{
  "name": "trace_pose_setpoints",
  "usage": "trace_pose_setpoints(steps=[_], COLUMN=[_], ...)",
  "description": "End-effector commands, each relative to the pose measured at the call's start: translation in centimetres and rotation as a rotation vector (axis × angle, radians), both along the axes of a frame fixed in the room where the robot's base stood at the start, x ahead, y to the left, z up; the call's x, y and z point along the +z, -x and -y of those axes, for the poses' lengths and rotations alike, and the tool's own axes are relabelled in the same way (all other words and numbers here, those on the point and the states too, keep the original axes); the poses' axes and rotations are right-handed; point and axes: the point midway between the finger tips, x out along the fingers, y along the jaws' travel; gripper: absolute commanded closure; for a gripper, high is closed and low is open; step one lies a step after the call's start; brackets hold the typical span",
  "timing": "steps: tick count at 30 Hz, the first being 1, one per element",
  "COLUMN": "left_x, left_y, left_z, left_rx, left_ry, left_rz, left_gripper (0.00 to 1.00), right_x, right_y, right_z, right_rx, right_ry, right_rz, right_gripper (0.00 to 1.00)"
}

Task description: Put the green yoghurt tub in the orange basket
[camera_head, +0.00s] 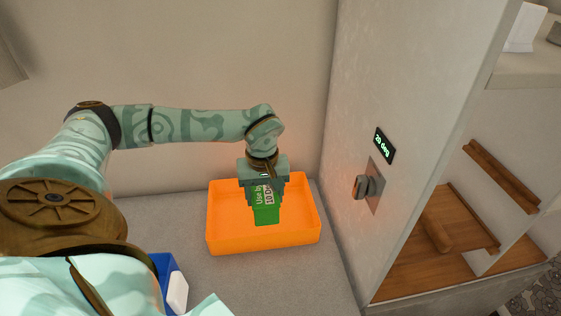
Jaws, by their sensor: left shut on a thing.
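The orange basket (262,241) stands on the grey counter, near the back wall. My left gripper (264,200) points down over the basket, shut on the green yoghurt tub (266,215). The tub's printed label shows between the fingers, and the fingers hide part of it. The tub lies within the basket's outline in this view. I cannot tell whether it touches the basket floor. My right gripper is not in view.
A blue container (168,272) with a white item (177,292) stands at the lower left, partly hidden by my arm. A panel with a knob (368,187) and a small display (384,145) rises right of the basket. Wooden shelves lie beyond it. Grey counter in front is clear.

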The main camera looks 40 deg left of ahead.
Motion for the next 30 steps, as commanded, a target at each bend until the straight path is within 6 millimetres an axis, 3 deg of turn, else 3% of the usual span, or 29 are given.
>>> trace_pose_setpoints(steps=[3,6,10,17,22,30], left_x=[-1.7,-4.3,-6.1,-7.6,-10.2,-10.4], left_y=[-3.6,-5.2,-6.8,-8.1,-7.9,-8.0], left_z=[0.2,0.2,0.2,0.2,0.2,0.1], left_rx=[0.000,-0.001,-0.003,-0.002,-0.002,-0.003], left_ry=[0.002,0.003,0.001,0.001,0.001,0.000], left_rz=[0.001,-0.003,-0.002,-0.002,-0.003,0.000], left_gripper=[0.74,0.74,0.74,0.74,0.74,0.74], right_x=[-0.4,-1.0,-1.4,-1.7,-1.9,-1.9], right_y=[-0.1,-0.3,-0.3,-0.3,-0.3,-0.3], right_z=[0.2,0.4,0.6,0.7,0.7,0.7], right_rx=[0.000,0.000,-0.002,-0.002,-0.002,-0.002], right_ry=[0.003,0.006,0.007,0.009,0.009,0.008], right_rz=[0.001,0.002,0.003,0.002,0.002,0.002], right_gripper=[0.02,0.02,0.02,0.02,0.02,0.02])
